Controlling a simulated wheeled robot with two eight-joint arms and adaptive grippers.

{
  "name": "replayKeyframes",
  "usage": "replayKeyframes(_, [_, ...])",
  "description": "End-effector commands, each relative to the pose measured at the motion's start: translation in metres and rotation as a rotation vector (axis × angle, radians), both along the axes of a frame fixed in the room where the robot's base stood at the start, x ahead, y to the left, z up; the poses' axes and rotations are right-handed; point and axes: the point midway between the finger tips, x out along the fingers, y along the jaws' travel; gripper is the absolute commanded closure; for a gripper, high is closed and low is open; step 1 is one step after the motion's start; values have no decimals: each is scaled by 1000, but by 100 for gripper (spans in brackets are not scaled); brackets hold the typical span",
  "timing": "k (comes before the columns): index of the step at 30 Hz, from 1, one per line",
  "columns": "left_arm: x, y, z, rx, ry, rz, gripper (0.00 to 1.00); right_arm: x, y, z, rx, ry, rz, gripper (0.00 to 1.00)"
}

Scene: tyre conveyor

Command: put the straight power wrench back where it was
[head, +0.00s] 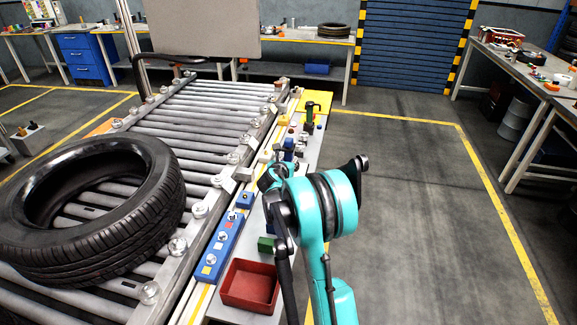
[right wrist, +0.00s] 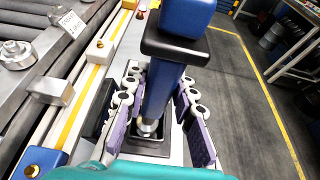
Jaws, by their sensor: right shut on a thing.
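The straight power wrench (right wrist: 163,85) is blue with a black collar and a silver tip, and stands roughly upright in the right wrist view. My right gripper (right wrist: 158,122) is shut on it, with purple-padded fingers on both sides of its body. The silver tip is at the opening of a dark square holder (right wrist: 150,146). I cannot tell whether it rests on the holder's bottom. In the head view my right gripper (head: 273,180) is over the bench strip beside the conveyor, and my teal arm hides most of the wrench and holder. My left gripper is not in view.
A tyre (head: 95,205) lies on the roller conveyor (head: 165,120) at left. A red tray (head: 250,286), a blue button box (head: 222,245) and a green block (head: 266,244) are near the gripper. A green-and-black tool (head: 309,114) stands farther back. The floor at right is clear.

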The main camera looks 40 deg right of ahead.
Motion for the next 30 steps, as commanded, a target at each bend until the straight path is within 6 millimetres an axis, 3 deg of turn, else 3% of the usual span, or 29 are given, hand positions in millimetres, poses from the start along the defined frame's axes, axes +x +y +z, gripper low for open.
replayKeyframes(2, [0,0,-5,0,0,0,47,0,0,-8,-1,0,1,100])
replayKeyframes(12, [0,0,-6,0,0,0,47,0,0,-10,-1,0,1,100])
replayKeyframes(13, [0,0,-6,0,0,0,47,0,0,-11,0,0,0,69])
replayKeyframes(15, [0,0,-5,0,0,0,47,0,0,-10,0,0,0,54])
replayKeyframes(26, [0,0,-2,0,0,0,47,0,0,-6,0,0,0,54])
replayKeyframes(30, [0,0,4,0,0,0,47,-11,15,2,0,0,2,54])
